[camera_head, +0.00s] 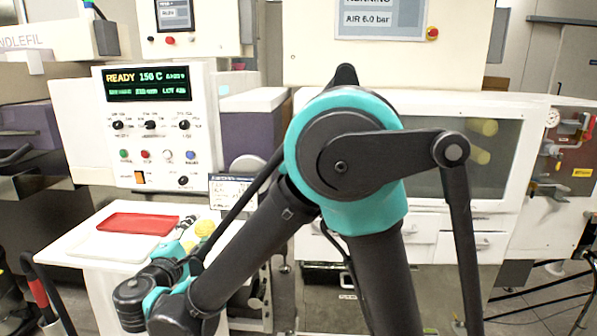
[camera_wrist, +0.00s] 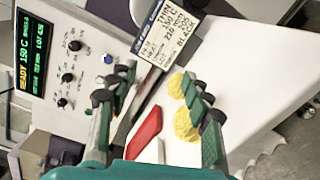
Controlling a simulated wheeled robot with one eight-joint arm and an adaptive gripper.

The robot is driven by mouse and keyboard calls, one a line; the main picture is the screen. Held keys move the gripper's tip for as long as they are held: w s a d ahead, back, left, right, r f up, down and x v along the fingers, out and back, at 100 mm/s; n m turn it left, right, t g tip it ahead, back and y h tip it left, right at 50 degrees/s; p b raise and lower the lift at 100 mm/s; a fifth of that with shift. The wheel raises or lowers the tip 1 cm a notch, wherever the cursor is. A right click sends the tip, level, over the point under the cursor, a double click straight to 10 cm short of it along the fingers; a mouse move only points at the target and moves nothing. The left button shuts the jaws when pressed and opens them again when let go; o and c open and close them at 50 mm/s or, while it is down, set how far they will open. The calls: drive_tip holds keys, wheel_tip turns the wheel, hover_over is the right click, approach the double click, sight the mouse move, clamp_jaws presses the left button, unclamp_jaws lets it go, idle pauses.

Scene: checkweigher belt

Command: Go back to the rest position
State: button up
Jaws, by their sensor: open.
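My gripper (camera_wrist: 158,92) is open in the wrist view, with its two fingers spread wide apart and nothing held between them. It hangs over the white table. In the head view the far end of my arm reaches to the lower left, and the gripper is partly hidden behind my own links. Two yellow rounded items (camera_wrist: 187,122) lie on the table by the right finger in the wrist view; one yellow item (camera_head: 205,228) also shows in the head view.
A red tray (camera_head: 138,223) lies on the white table (camera_head: 72,254). A printed card (camera_wrist: 168,36) stands at the table's back. A control panel (camera_head: 150,125) reading READY 150 C stands behind. A white machine with a dark window (camera_head: 470,190) stands to the right.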

drive_tip(key=w+d+f+m+g, duration=0.1)
drive_tip(key=w+d, duration=0.1)
drive_tip(key=d, duration=0.2)
drive_tip(key=w+d+f+m+g+h, duration=0.1)
drive_tip(key=w+d+f, duration=0.1)
drive_tip(key=d, duration=0.2)
drive_tip(key=w+d+f+m+g+h, duration=0.1)
drive_tip(key=w+d, duration=0.1)
drive_tip(key=d, duration=0.3)
drive_tip(key=shift+w+f+g, duration=0.25)
drive_tip(key=shift+w+g, duration=0.05)
drive_tip(key=shift+w, duration=0.05)
drive_tip(key=d+f+m+g+h, duration=0.1)
drive_tip(key=d+f+m+g, duration=0.15)
drive_tip(key=d, duration=0.55)
drive_tip(key=d+f+m+g, duration=0.2)
drive_tip(key=d+f+m, duration=0.15)
drive_tip(key=d, duration=0.45)
drive_tip(key=s+d+f+m+g+y, duration=0.2)
drive_tip(key=s+d+f+m, duration=0.3)
drive_tip(key=s+d, duration=0.2)
drive_tip(key=s+d+f+m+g+y, duration=0.2)
drive_tip(key=s+d+f+m, duration=0.3)
drive_tip(key=d, duration=0.4)
drive_tip(key=shift+s+f+m+g+y, duration=0.35)
drive_tip(key=shift+s+m+g, duration=0.35)
drive_tip(key=shift+s, duration=0.35)
drive_tip(key=shift+a, duration=0.1)
